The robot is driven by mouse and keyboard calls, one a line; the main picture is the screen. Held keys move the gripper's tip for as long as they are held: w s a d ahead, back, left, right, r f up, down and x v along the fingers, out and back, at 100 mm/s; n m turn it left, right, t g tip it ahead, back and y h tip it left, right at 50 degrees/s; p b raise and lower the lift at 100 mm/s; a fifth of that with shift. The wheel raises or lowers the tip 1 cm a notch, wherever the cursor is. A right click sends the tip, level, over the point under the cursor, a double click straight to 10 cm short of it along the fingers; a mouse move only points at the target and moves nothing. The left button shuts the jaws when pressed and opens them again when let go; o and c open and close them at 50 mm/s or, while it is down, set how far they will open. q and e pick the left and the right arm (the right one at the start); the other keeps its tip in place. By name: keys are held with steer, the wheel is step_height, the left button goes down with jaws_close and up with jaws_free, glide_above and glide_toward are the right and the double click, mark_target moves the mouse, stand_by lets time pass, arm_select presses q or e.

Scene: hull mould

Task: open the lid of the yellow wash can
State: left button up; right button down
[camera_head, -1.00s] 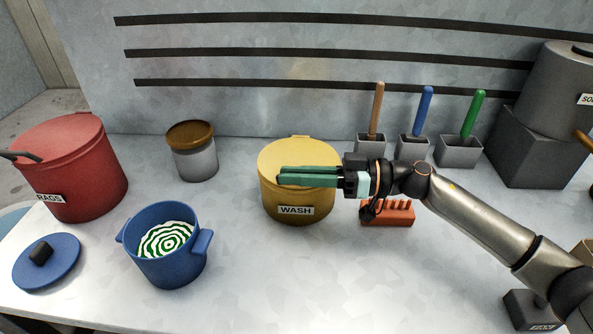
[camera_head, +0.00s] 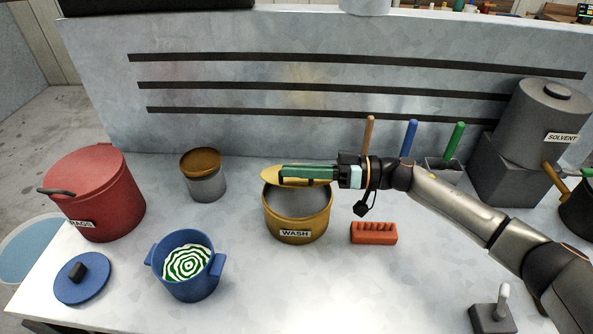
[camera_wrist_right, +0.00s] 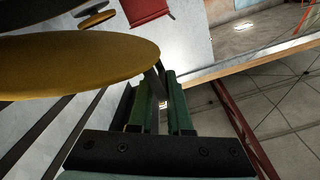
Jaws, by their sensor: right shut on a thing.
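The yellow wash can (camera_head: 297,224), labelled WASH, stands on the bench, and its grey inside shows from above. Its yellow lid (camera_head: 272,178) is off the front of the opening and tilted, seen nearly edge-on over the can's back rim. I cannot tell whether it still touches the can. My right gripper (camera_head: 290,173), with green fingers, is shut on the lid, coming from the right. In the right wrist view the lid (camera_wrist_right: 80,62) fills the upper left beside the fingers (camera_wrist_right: 160,105). My left gripper is not in view.
A blue pot (camera_head: 184,270) and its blue lid (camera_head: 82,281) stand front left, with a red rags can (camera_head: 95,195) behind. A brown-topped tin (camera_head: 205,181) stands back left. An orange block (camera_head: 373,233) sits right of the wash can. The front middle of the bench is clear.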

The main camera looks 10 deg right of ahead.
steer(key=shift+w+r+p, duration=0.3)
steer(key=shift+r, duration=0.2)
steer(key=shift+w+r+p, duration=0.25)
steer(key=shift+r+p, duration=0.05)
steer(key=shift+r, duration=0.2)
steer(key=c, duration=0.9)
jaws_free()
steer(key=shift+w+d, duration=0.1)
steer(key=shift+w, duration=0.05)
steer(key=shift+f, duration=0.1)
steer(key=d, duration=0.4)
steer(key=s+d+b, duration=0.1)
steer(key=d, duration=0.3)
steer(key=s+d+b, duration=0.1)
steer(key=d, duration=0.3)
steer(key=shift+s+d, duration=0.15)
